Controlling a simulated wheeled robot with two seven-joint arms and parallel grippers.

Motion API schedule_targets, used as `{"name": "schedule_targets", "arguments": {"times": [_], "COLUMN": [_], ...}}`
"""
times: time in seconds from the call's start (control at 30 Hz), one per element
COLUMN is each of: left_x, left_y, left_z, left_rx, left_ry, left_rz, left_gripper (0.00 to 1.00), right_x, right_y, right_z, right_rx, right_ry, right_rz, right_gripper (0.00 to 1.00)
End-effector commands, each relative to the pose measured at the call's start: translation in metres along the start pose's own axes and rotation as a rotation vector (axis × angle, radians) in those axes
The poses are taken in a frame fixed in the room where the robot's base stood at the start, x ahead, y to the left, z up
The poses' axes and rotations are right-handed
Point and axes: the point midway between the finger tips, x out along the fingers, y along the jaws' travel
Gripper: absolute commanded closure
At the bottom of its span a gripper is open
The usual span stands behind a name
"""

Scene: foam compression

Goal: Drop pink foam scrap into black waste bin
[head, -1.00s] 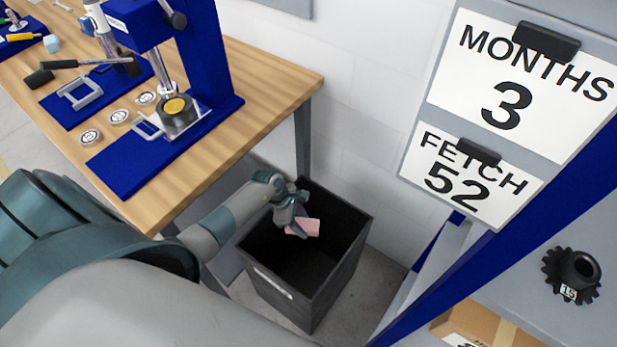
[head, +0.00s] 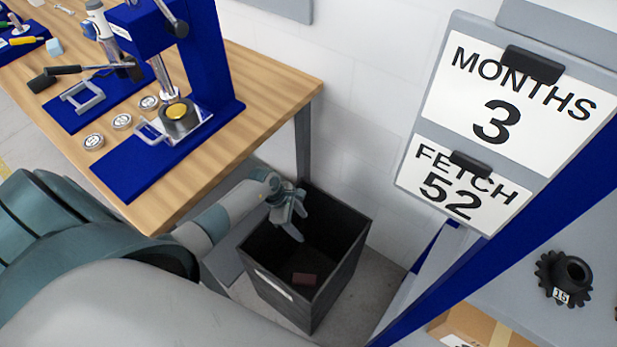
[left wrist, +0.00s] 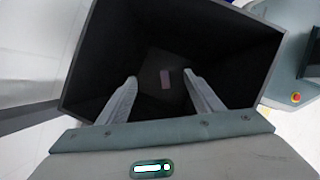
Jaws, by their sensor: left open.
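The pink foam scrap (head: 304,279) is inside the black waste bin (head: 335,285), low down and dark in the shade. It also shows deep in the bin in the left wrist view (left wrist: 166,79), between and beyond my fingers. My left gripper (head: 293,225) is over the bin's opening, open and empty, apart from the scrap. In the left wrist view my left gripper (left wrist: 160,85) has its two fingers spread, with the bin's walls (left wrist: 105,60) around them. My right gripper is not in view.
A wooden table (head: 275,90) with a blue press (head: 215,60) and several round discs stands left of the bin. A white wall is behind it. A grey rack with signs (head: 480,180) and a black gear (head: 563,277) stands at the right.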

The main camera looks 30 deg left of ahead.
Motion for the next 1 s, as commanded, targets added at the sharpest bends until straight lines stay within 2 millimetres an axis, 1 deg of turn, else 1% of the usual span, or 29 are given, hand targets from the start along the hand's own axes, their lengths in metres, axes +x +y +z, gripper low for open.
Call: {"name": "schedule_targets", "arguments": {"times": [0.03,0.6,0.8,1.0], "left_x": [-0.013,-0.112,-0.138,-0.149], "left_y": [0.0,0.0,0.0,0.0], "left_z": [0.001,0.001,0.001,0.001], "left_rx": [0.001,0.001,0.001,0.0], "left_ry": [0.002,0.002,0.001,0.0], "left_rz": [0.001,0.0,0.0,-0.001], "left_gripper": [0.4,0.4,0.4,0.4], "right_x": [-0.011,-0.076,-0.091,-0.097], "right_y": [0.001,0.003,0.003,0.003], "right_z": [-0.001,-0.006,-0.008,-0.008], "right_rx": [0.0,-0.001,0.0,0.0], "right_ry": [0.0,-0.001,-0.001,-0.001], "right_rz": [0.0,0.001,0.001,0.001], "right_gripper": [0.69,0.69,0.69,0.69]}}
